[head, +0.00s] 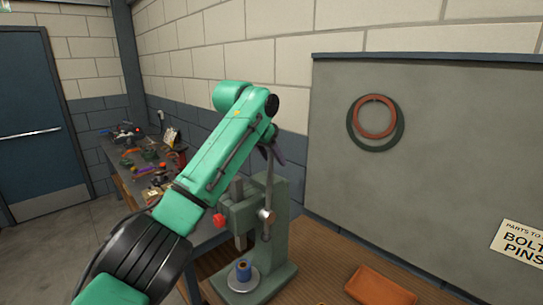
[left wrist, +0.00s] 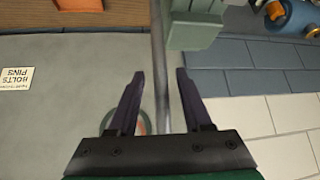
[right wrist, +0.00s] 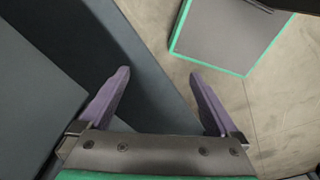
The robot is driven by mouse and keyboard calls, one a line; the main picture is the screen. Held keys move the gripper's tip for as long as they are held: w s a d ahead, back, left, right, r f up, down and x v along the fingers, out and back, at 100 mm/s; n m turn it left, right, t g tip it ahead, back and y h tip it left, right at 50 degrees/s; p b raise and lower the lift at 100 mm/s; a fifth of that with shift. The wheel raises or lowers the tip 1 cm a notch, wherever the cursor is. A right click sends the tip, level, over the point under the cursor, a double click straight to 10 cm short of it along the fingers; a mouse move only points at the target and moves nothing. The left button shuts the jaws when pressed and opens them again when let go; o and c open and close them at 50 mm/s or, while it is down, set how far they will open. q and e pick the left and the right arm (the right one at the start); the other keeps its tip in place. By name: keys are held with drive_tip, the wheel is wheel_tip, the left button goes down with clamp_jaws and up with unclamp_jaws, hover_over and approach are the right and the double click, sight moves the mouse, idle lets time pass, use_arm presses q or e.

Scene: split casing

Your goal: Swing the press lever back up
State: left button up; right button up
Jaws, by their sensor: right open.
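The grey-green arbor press (head: 278,225) stands on the bench in front of my left arm. Its lever (head: 269,185) is a thin grey rod rising almost upright from a round hub at the press's side. My left gripper (head: 275,150) is at the rod's upper end, partly hidden by my arm. In the left wrist view the lever (left wrist: 158,45) runs between the two open dark fingers (left wrist: 160,76), with a gap on either side. My right gripper (right wrist: 160,75) is open and empty, away from the press. A blue cylindrical part (head: 243,271) sits on the press's round plate.
An orange-brown tray (head: 380,287) lies on the bench right of the press. A grey board (head: 450,150) with two rings stands behind. A cluttered side bench (head: 150,165) is at the left. A green-edged grey panel (right wrist: 225,40) shows beyond my right gripper.

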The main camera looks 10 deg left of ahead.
use_arm(q)
drive_tip(key=shift+r, duration=0.15)
drive_tip(key=b+v, duration=0.3)
drive_tip(key=v, duration=0.2)
drive_tip(key=shift+s+a, duration=0.1)
drive_tip(key=shift+s, duration=0.05)
drive_tip(key=v, duration=0.9)
drive_tip(key=shift+b, duration=0.35)
drive_tip(key=shift+r, duration=0.1)
